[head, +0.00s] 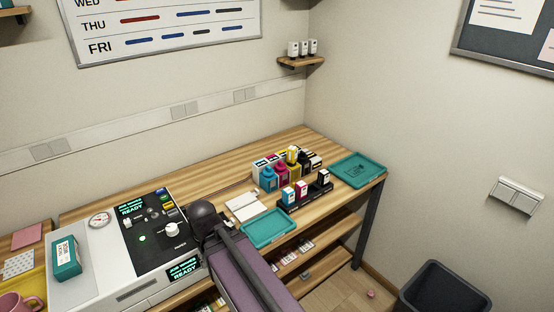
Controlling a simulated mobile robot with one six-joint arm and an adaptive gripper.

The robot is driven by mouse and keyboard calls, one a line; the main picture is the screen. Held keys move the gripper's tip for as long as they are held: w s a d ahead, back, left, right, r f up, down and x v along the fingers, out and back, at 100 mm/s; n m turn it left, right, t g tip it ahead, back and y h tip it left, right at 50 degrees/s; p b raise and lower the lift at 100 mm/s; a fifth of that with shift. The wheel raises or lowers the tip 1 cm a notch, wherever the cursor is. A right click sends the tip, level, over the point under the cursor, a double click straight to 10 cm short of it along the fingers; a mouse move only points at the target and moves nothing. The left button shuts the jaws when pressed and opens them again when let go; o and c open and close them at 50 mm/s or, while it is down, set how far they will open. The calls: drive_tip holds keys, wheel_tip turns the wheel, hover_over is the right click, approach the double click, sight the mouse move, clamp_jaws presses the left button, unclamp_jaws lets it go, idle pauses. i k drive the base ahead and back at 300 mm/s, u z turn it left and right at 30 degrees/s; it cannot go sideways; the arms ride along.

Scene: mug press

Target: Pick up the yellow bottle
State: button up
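The yellow bottle (292,154) stands upright in a tight cluster of ink containers toward the back right of the wooden bench (205,187). A magenta bottle (281,173) and a cyan bottle (269,180) stand in front of it to the left, hiding its lower part. Dark containers (314,160) stand close on its right. My gripper is not clearly in view, so its relation to the bottle cannot be told.
A black rack (318,192) with small cyan, magenta and black containers stands in front of the cluster. Teal trays lie at the front (270,229) and right (357,169). White cards (243,206) lie left of the rack. A dark bin (443,287) stands on the floor.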

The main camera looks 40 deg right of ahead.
sight(292, 157)
drive_tip(key=z, duration=0.25)
drive_tip(key=k, duration=0.1)
drive_tip(key=u, duration=2.45)
drive_tip(key=k, duration=1.1)
drive_tip(key=z, duration=0.3)
